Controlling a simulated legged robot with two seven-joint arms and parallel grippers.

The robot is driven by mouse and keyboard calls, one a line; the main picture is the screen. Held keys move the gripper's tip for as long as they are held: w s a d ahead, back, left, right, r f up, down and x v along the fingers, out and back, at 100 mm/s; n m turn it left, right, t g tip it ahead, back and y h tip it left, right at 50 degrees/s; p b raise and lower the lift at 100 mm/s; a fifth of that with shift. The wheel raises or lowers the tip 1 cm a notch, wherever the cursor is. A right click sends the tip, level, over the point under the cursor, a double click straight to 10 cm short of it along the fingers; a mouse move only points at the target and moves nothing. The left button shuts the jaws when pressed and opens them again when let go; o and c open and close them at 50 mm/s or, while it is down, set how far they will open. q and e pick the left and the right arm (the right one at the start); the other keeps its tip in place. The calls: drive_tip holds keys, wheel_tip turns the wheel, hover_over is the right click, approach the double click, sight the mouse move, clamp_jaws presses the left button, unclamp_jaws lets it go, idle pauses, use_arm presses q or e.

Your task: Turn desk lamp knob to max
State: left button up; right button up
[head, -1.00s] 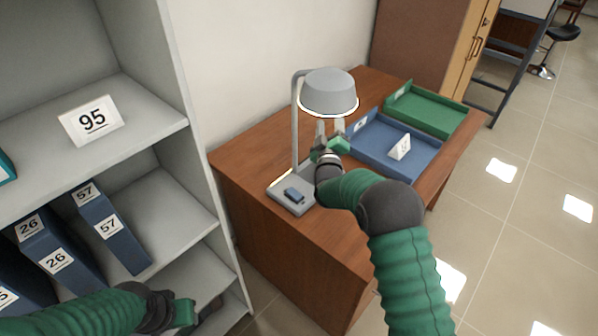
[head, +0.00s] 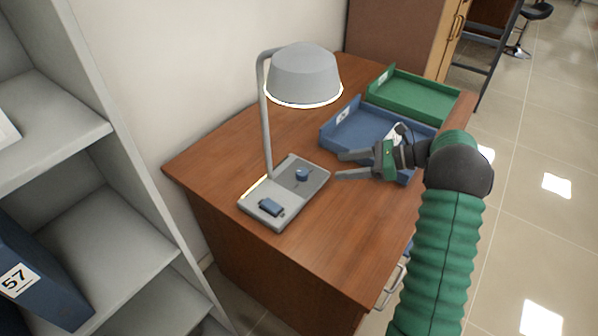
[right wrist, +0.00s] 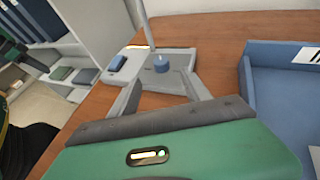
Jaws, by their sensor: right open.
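The grey desk lamp (head: 303,75) stands on the wooden desk, its shade rim glowing. Its base (head: 290,203) carries a round blue knob (head: 302,174) and a blue rectangular switch (head: 271,207) nearer the front. My right gripper (head: 339,166) is open and empty, to the right of the base, with its fingers pointing left toward the knob and apart from it. In the right wrist view the knob (right wrist: 161,63) shows beyond and between the two open fingers (right wrist: 160,97).
A blue tray (head: 338,143) and a green tray (head: 440,110) lie on the desk (head: 330,255) behind and beside my right gripper. A grey shelf (head: 90,130) with a blue binder stands at the left. The desk front is clear.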

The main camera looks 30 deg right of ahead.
sight(305, 172)
drive_tip(key=b+x, duration=0.1)
drive_tip(key=x, duration=1.1)
drive_tip(key=shift+w+f, duration=0.1)
drive_tip(key=shift+f, duration=0.1)
drive_tip(key=shift+w+a+f, duration=0.1)
drive_tip(key=shift+w+a, duration=0.25)
drive_tip(key=shift+a, duration=0.1)
clamp_jaws()
